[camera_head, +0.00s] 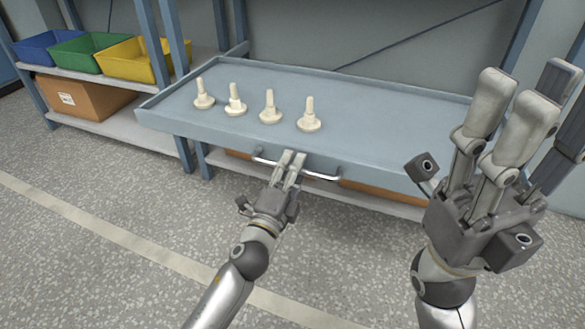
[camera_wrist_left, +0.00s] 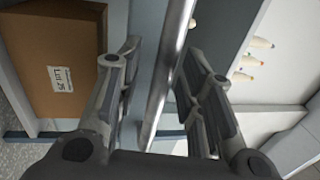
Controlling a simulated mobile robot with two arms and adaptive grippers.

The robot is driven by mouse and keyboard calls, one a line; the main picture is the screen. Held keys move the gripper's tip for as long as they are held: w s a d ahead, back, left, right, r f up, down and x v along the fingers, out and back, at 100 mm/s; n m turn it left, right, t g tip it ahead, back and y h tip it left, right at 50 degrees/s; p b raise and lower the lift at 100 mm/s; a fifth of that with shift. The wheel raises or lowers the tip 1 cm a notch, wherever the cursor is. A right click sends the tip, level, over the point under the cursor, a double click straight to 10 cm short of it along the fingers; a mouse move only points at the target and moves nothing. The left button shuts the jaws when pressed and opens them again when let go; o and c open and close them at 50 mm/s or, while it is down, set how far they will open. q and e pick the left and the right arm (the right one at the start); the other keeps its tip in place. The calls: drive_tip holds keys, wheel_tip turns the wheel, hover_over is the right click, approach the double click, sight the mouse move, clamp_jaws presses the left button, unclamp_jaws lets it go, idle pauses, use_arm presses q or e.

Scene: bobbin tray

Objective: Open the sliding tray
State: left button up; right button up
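The sliding tray (camera_head: 390,115) is a blue-grey, shallow, rimmed tray on a rack, with several cream bobbins (camera_head: 270,107) standing on it. A curved metal handle (camera_head: 322,176) is on its front side, and its bar also shows in the left wrist view (camera_wrist_left: 168,75). My left gripper (camera_head: 290,160) is at the handle, its fingers apart on either side of the bar. In the left wrist view a gap shows between the fingers and the bar. My right gripper (camera_head: 512,92) is raised at the right, its fingers apart and empty, covering the tray's right end.
Blue (camera_head: 48,47), green (camera_head: 86,50) and yellow (camera_head: 132,60) bins stand on a shelf at the left. A cardboard box (camera_head: 88,98) sits below them. Blue rack posts (camera_head: 178,80) stand beside the tray. The speckled floor in front is clear.

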use_arm(q)
drive_tip(key=v, duration=1.2)
idle(0.5)
